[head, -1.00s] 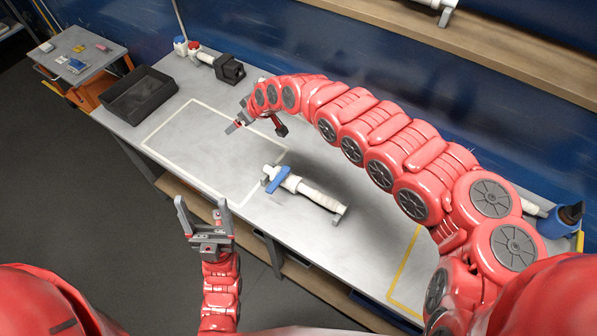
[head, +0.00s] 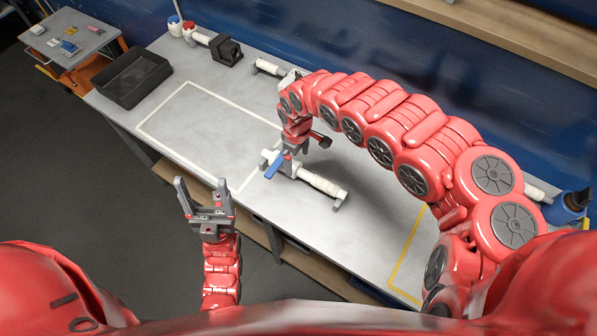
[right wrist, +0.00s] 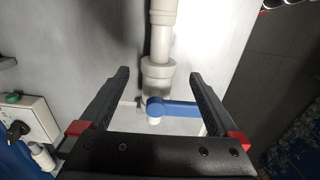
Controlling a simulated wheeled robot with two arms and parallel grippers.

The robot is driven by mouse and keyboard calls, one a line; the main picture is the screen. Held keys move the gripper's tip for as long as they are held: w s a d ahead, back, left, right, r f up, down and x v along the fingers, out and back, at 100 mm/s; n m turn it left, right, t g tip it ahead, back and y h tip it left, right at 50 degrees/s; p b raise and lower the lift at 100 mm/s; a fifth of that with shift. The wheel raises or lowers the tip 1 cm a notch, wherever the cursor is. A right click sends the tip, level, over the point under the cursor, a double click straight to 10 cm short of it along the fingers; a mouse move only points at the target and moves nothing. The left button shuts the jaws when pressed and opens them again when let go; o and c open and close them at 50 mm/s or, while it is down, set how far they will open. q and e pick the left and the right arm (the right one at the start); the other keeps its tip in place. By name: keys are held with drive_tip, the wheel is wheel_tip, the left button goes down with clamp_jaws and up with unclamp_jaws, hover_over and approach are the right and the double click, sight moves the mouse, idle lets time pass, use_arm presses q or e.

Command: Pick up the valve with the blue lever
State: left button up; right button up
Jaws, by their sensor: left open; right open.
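The valve with the blue lever (head: 322,184) lies on the grey workbench, a white pipe body with its blue lever (head: 273,168) at the left end. My right gripper (head: 283,168) is at that lever end and partly hides it. In the right wrist view, the valve's white pipe (right wrist: 161,42) runs between the two fingers of the open right gripper (right wrist: 159,76), and the blue lever (right wrist: 188,108) sticks out to the right. I see no finger clearly touching the valve. My left gripper (head: 198,193) is open and empty, in front of the bench edge.
A black bin (head: 133,80) stands on the bench's left end. A black block-shaped fixture (head: 226,50) and another white pipe piece (head: 267,67) lie along the back. A white-outlined area (head: 190,135) is clear. A blue item (head: 567,207) stands at the right end.

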sight(297, 167)
drive_tip(key=shift+s+f, duration=0.1)
drive_tip(key=shift+f, duration=0.5)
wheel_tip(297, 167, down, 3)
drive_tip(key=shift+a+f+p, duration=0.1)
drive_tip(key=shift+f+p, duration=0.1)
drive_tip(key=shift+p, duration=0.6)
drive_tip(key=shift+w+f, duration=0.2)
drive_tip(key=shift+f, duration=0.7)
drive_tip(key=shift+c, duration=0.3)
clamp_jaws()
